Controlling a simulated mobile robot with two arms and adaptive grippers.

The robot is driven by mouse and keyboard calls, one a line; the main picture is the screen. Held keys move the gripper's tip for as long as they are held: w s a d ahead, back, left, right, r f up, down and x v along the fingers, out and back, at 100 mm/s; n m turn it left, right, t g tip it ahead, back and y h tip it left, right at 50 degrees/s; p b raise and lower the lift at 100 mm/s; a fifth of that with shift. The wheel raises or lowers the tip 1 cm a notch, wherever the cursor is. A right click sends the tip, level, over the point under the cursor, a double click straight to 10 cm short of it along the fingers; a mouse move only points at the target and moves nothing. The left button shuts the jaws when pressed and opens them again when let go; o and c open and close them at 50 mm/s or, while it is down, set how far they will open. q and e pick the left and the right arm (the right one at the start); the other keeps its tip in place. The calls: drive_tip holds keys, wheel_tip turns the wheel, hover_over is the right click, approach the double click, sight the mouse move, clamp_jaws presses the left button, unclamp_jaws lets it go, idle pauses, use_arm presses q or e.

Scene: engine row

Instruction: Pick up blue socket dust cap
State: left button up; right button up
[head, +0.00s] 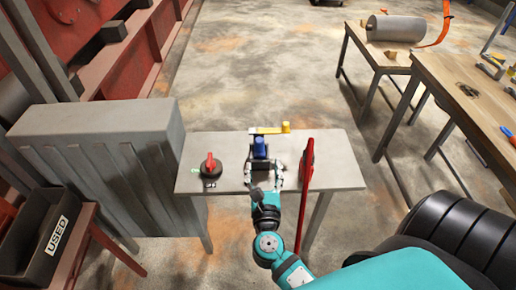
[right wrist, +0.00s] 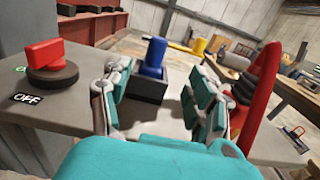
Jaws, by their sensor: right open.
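The blue socket dust cap (head: 260,146) stands upright in a dark socket block on the small grey table. In the right wrist view the blue cap (right wrist: 154,57) rises from the dark block (right wrist: 147,88), straight ahead between the fingers. My right gripper (head: 264,178) is open at the near side of the block, its fingers spread left and right. In the right wrist view the gap between the fingers (right wrist: 156,92) is empty, and the cap is beyond it, apart from the fingers as far as I can see. My left gripper is not in view.
A red rotary switch (head: 209,166) with an OFF label stands left on the table (head: 340,172). A tall red piece (head: 307,162) stands close right of my gripper. A yellow lever (head: 270,129) lies behind the cap. A grey ribbed cabinet (head: 100,140) adjoins the table at left.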

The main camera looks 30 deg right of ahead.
sight(259, 150)
drive_tip(key=x, duration=0.4)
drive_tip(key=shift+w+p, duration=0.1)
drive_tip(key=shift+p, duration=0.25)
drive_tip(key=x, duration=0.2)
drive_tip(key=p+x, duration=0.1)
drive_tip(key=x, duration=0.2)
drive_tip(key=shift+w+a+f, duration=0.1)
drive_tip(key=shift+w+a, duration=0.15)
drive_tip(key=shift+w, duration=0.05)
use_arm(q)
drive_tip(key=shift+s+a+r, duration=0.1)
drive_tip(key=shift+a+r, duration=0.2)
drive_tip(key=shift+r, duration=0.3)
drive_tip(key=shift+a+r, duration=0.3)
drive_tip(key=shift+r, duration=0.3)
use_arm(e)
drive_tip(key=shift+s, duration=0.1)
drive_tip(key=shift+c, duration=1)
clamp_jaws()
